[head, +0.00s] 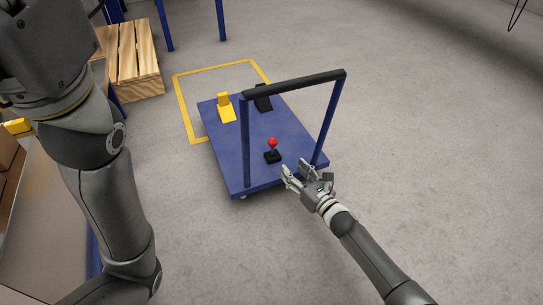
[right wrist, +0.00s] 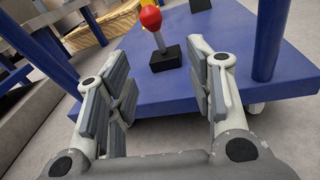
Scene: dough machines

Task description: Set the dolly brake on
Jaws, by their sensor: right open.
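The blue dolly (head: 262,170) stands on the floor, with a black-topped push handle (head: 293,88) on blue posts. A lever with a red ball knob (head: 272,142) rises from a small black base (head: 272,157) on the deck near the handle end. My right gripper (head: 292,172) is open and empty at the dolly's near edge, short of the lever. In the right wrist view the red knob (right wrist: 151,17) and its black base (right wrist: 166,58) show beyond and between the open fingers (right wrist: 162,92), apart from them. My left arm fills the left side of the head view; its gripper is out of frame.
A yellow wedge block (head: 226,108) and a black one (head: 263,98) sit at the deck's far end. A yellow floor outline (head: 183,108) lies beyond the dolly. A wooden crate (head: 135,60) stands at the back left. The floor at right is clear.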

